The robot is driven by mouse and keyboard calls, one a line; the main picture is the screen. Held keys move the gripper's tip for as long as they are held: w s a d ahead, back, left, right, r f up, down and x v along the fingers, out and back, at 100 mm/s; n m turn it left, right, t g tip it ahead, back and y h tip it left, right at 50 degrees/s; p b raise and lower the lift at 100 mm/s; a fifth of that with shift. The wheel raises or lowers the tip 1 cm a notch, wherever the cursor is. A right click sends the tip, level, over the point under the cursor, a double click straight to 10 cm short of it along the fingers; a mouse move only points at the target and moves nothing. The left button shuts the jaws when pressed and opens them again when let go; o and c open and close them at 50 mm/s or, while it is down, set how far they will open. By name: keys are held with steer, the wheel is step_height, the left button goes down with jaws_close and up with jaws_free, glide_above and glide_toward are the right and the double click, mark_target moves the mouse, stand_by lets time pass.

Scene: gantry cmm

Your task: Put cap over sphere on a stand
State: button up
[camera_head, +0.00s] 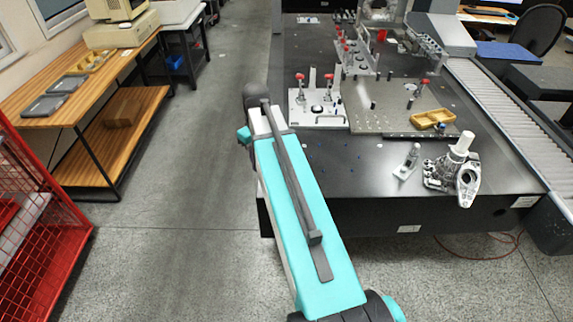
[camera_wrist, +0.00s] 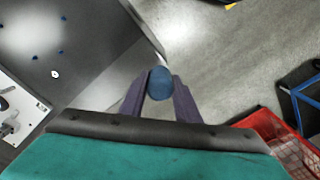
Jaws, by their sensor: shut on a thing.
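My gripper (camera_wrist: 159,84) is shut on a blue rounded piece (camera_wrist: 159,80), which looks like the cap, held between its two dark fingertips. In the wrist view it hangs over the grey floor, just off the edge of the dark table. In the head view my own arm hides the gripper and the piece. A small upright silver stand (camera_head: 412,155) on a pale base is on the front part of the dark table, well to the right of my arm. Whether its top is the sphere is too small to tell.
The dark table (camera_head: 340,175) carries a white fixture plate (camera_head: 318,119) with red-knobbed clamps, a grey hole plate, a yellow tray (camera_head: 433,118) and a metal part with a white post (camera_head: 458,150). A wooden bench (camera_head: 75,100) and red cage (camera_head: 30,230) stand left; the aisle between is free.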

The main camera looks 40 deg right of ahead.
steer(key=w+a+r+n, duration=0.1)
steer(key=w+a+r, duration=0.1)
steer(key=a, duration=0.5)
steer(key=w+a+r+n, duration=0.2)
steer(key=a, duration=0.5)
steer(key=w+a+r+n, duration=0.1)
steer(key=w+a+r, duration=0.1)
steer(key=a, duration=0.5)
steer(key=shift+w+a+r, duration=0.15)
steer(key=shift+w+r, duration=0.1)
steer(key=shift+r, duration=0.1)
steer(key=shift+s, duration=0.15)
